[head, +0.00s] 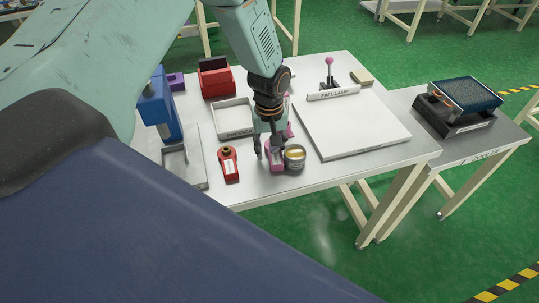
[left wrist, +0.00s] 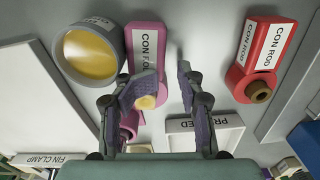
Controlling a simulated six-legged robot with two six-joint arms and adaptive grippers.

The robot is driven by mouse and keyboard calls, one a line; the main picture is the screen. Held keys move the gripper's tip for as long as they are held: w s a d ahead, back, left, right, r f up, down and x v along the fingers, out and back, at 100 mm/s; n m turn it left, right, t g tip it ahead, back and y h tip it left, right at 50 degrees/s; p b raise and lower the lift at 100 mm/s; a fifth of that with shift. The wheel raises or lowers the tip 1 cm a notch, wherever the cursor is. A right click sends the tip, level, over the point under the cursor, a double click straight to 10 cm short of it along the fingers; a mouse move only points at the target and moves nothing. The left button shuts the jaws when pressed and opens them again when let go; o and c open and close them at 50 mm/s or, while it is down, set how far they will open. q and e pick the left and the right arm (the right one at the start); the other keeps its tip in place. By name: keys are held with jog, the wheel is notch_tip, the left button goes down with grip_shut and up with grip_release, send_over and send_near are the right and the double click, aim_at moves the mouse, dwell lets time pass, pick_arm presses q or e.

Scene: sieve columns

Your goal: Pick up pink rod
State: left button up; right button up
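The pink rod (head: 274,160), labelled CON ROD, lies on the table. In the left wrist view the pink rod (left wrist: 145,48) has its label end at the top and a brass-coloured end partly behind a finger. My left gripper (head: 271,152) points down at it. In the left wrist view my left gripper (left wrist: 166,78) is open and empty, one finger overlapping the rod's lower end and the other over bare table to its right. Contact cannot be told. My right gripper is not in view.
A round tin (head: 294,157) stands close beside the rod. A red rod (head: 229,165) lies on its other side. A shallow white tray (head: 236,119) and a white board (head: 350,127) are farther back. More pink (left wrist: 130,120) shows beyond the rod, partly hidden.

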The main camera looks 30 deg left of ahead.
pick_arm(q)
jog(key=shift+o, duration=0.7)
jog(key=shift+r, duration=0.15)
